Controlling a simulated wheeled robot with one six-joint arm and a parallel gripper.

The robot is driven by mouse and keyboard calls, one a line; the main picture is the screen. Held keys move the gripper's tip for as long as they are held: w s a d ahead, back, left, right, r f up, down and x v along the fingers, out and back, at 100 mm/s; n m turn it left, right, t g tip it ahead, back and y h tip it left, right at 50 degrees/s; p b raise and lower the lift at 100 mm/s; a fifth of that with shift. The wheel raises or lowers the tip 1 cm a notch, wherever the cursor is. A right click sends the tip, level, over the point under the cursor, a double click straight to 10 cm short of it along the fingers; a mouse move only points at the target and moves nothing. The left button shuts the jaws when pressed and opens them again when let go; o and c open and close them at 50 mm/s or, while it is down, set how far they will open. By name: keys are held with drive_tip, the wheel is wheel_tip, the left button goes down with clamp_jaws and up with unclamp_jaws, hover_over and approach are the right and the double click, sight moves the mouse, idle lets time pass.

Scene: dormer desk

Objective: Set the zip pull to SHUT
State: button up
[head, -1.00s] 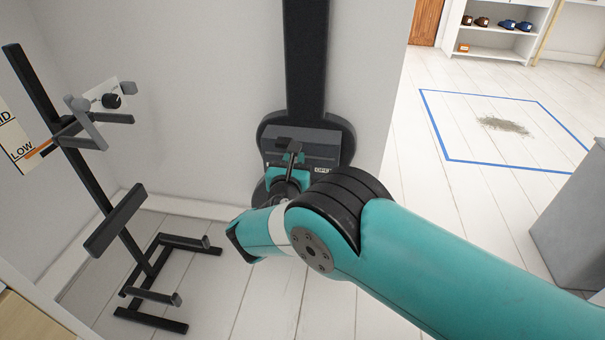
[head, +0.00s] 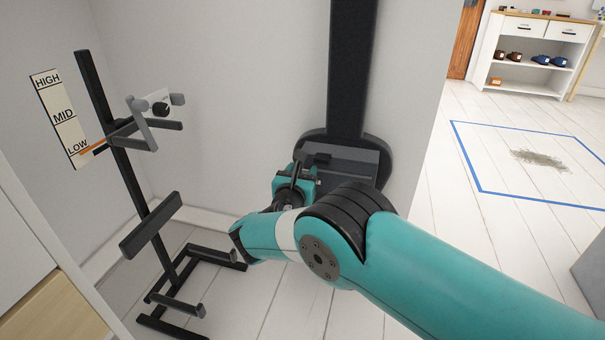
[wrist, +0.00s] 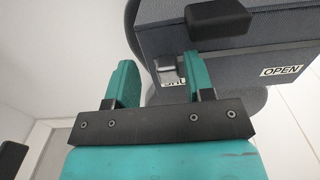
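The dark grey case (head: 350,160) sits on a dark seat (head: 385,170) against the wall; it also shows in the wrist view (wrist: 235,50). In the wrist view an OPEN label (wrist: 281,71) is on its right part. A light label (wrist: 172,84), partly hidden, is at its left end. A small grey metal tab (wrist: 168,70), which looks like the zip pull, is beside that left label. My gripper (wrist: 160,62) is open, with its teal fingers apart and the tab between them. Contact cannot be told. In the head view my gripper (head: 294,178) is at the case's left end.
A black block (wrist: 219,18) stands out from the case top. At left is a black stand (head: 150,225) with a grey clamp and knob, beside a HIGH/MID/LOW scale (head: 60,118). White shelves (head: 530,60) and blue floor tape (head: 520,205) are at right.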

drive_tip(key=shift+d, duration=0.1)
drive_tip(key=s+a+b, duration=0.3)
drive_tip(key=s+b, duration=1.4)
drive_tip(key=b, duration=0.1)
drive_tip(key=shift+a, duration=0.15)
idle(0.4)
